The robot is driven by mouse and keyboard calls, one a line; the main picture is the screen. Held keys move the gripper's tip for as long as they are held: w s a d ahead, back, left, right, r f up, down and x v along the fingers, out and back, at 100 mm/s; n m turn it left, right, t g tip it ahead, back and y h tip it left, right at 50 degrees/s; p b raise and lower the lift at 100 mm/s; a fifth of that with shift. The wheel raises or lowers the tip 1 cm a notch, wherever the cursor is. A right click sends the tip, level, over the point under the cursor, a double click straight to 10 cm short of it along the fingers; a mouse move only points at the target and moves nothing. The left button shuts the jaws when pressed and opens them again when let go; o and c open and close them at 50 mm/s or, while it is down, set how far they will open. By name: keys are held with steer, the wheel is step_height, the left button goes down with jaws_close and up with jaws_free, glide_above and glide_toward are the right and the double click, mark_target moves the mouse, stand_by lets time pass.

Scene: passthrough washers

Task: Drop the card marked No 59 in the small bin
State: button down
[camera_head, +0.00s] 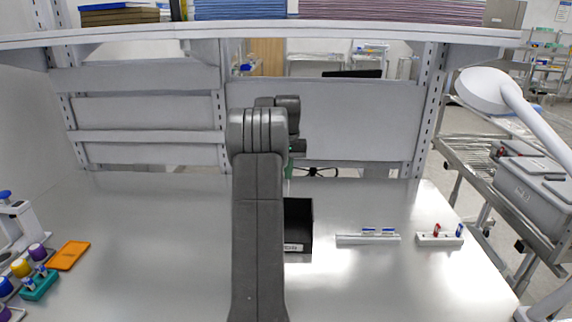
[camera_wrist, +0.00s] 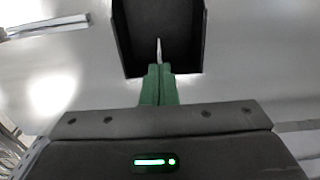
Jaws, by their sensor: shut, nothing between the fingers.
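A small black open bin (camera_head: 299,228) with a white label stands on the steel bench, just right of my arm in the head view. In the wrist view the black bin (camera_wrist: 187,60) lies directly beyond my gripper (camera_wrist: 159,72). The green fingers are shut, with their tips over the bin's near edge. A thin pale upright sliver (camera_wrist: 158,48) shows just beyond the fingertips, against the bin's dark inside. I cannot tell whether it is the card marked No 59, and no number is readable.
A long white rack (camera_head: 368,239) and a short white rack (camera_head: 440,239) with red and blue items stand to the right. An orange tray (camera_head: 68,256) and a teal rack (camera_head: 38,285) stand at left. A shelf (camera_head: 300,31) spans above. The bench left of my arm is mostly clear.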

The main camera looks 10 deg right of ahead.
steer(key=shift+s+f, duration=0.2)
steer(key=shift+f, duration=3.45)
steer(key=c, duration=1.2)
jaws_free()
steer(key=shift+o, duration=0.2)
steer(key=shift+w+r, duration=0.1)
steer(key=shift+r, duration=2.9)
